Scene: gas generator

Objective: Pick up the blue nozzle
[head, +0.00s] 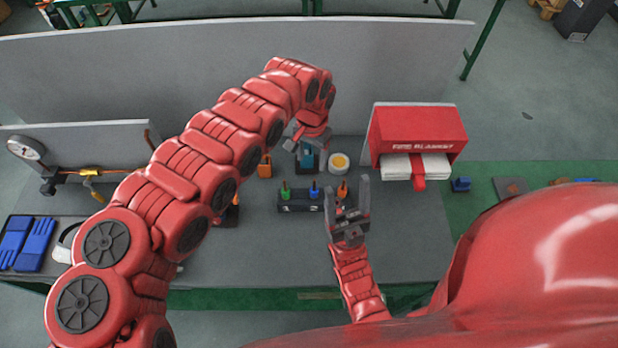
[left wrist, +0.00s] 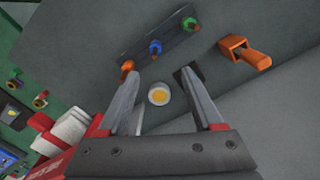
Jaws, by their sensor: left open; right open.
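The blue nozzle (head: 314,191) stands in a dark rack (head: 300,206), between a green nozzle (head: 285,191) and an orange nozzle (head: 342,189). The left wrist view shows the blue nozzle (left wrist: 155,47) beyond my fingertips. My left gripper (head: 308,153) is behind the rack in the head view, apart from the nozzle. Its fingers (left wrist: 158,80) are open, and nothing is gripped. My right gripper (head: 347,192) is open, its fingers pointing up the picture near the rack's right end. They overlap the rack's right end in the picture; I cannot tell whether they touch it.
A white round container with yellow contents (head: 339,162) sits close to my left gripper. An orange holder (head: 265,167) is left of it. A red fire blanket box (head: 418,135) stands right. A grey panel (head: 180,70) closes the back. Blue gloves (head: 35,243) lie far left.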

